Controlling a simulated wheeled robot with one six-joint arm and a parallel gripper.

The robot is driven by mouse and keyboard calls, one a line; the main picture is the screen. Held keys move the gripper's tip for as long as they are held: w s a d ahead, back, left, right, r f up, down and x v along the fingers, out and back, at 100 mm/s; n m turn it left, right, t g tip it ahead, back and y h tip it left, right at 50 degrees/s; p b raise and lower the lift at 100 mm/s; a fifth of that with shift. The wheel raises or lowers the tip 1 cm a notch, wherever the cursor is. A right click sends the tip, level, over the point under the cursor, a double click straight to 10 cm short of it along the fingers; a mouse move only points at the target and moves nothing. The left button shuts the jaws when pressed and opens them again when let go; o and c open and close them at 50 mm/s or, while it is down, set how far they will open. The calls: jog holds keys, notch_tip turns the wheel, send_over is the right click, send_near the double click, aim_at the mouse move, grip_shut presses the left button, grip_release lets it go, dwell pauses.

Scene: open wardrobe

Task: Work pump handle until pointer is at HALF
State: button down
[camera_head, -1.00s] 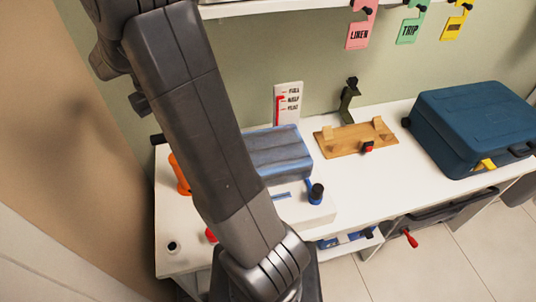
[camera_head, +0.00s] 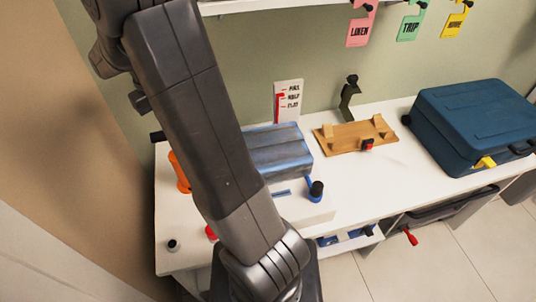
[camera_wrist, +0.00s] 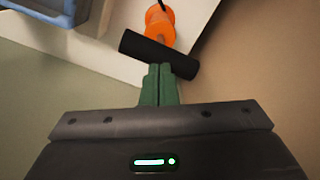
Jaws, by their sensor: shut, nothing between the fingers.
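A white gauge board (camera_head: 288,100) stands against the wall, lettered FULL, HALF and FLAT from top to bottom. Its red indicator (camera_head: 278,108) shows at the left, with its upper end near the HALF mark; the exact reading is too small to tell. The orange pump (camera_head: 179,173) is partly hidden behind my arm in the head view; it also shows in the wrist view (camera_wrist: 160,27). Its black bar handle (camera_wrist: 158,54) lies across my fingertips. My gripper (camera_wrist: 160,68) is shut and empty, its green fingertips at the handle, touching or nearly so.
A blue-grey box (camera_head: 280,150) sits on the white bench by my arm. A wooden rack (camera_head: 355,138), a blue suitcase (camera_head: 470,125) and a black-topped knob (camera_head: 316,190) are to the right. A beige wall (camera_head: 90,130) is close at left.

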jog(key=shift+f+b, duration=2.45)
jog(key=shift+f, duration=1.5)
notch_tip(320, 180, up, 8)
jog(key=p, duration=0.6)
jog(key=shift+r, duration=0.15)
notch_tip(320, 180, down, 9)
jog(key=b, duration=0.5)
jog(key=shift+r+b, duration=0.15)
jog(key=shift+b, duration=0.15)
notch_tip(320, 180, up, 9)
jog(key=p, duration=0.6)
jog(key=shift+f, duration=0.2)
jog(key=shift+r+p, duration=0.1)
jog(key=shift+p, duration=0.2)
notch_tip(320, 180, up, 6)
jog(key=p, duration=0.4)
